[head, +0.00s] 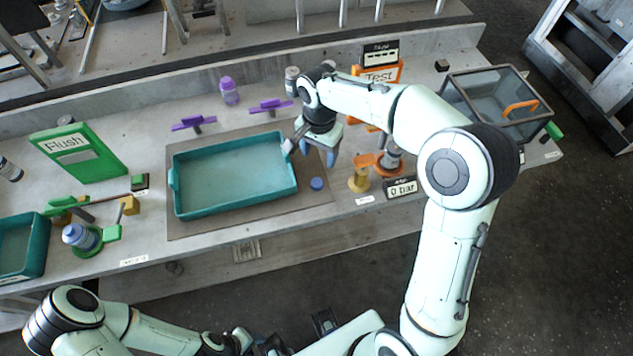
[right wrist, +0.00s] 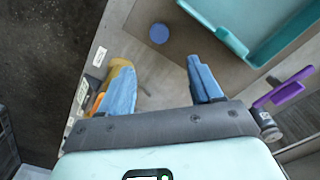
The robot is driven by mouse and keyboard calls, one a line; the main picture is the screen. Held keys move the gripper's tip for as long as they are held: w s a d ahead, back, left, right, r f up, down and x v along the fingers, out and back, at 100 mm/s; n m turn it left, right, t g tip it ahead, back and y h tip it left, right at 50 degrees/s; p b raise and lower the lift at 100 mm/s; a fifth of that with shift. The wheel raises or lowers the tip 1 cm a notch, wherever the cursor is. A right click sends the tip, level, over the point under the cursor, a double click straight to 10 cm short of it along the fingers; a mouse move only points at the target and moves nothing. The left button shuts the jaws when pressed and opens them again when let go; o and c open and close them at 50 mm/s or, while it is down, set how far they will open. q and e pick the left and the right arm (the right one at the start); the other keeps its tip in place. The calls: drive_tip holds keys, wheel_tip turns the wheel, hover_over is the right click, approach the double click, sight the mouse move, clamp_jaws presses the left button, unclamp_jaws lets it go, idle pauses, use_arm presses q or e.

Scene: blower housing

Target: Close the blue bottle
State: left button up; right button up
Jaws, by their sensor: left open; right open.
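A blue round cap (head: 316,184) lies flat on the brown mat, right of the teal tray (head: 235,209). It also shows in the right wrist view (right wrist: 159,33), beyond my fingertips. A bottle with a blue top (head: 78,235) sits in a green holder at the left of the bench; I cannot tell whether it is capped. My right gripper (head: 318,152) is open and empty above the mat by the tray's right end, apart from the cap. Its blue fingers show spread in the right wrist view (right wrist: 160,66). My left gripper (head: 268,346) is open at the bottom edge, partly cut off, away from the bench.
A purple bottle (head: 229,91) stands behind the tray, near two purple clamps (head: 270,105). A yellow valve piece (head: 359,180), an orange holder (head: 388,163) and a "0 bar" display (head: 402,187) stand right of the cap. A green "Flush" sign (head: 78,154) stands left.

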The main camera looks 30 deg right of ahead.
hover_over(317, 182)
drive_tip(key=f, duration=0.6)
drive_tip(key=shift+w+d+f, duration=0.1)
drive_tip(key=shift+w+d, duration=0.1)
drive_tip(key=shift+d, duration=0.1)
drive_tip(key=shift+s+a+f, duration=0.1)
drive_tip(key=shift+a+f, duration=0.05)
drive_tip(key=shift+f, duration=1.15)
drive_tip(key=shift+s+a+f, duration=0.1)
drive_tip(key=shift+f, duration=1.2)
drive_tip(key=c, duration=1.1)
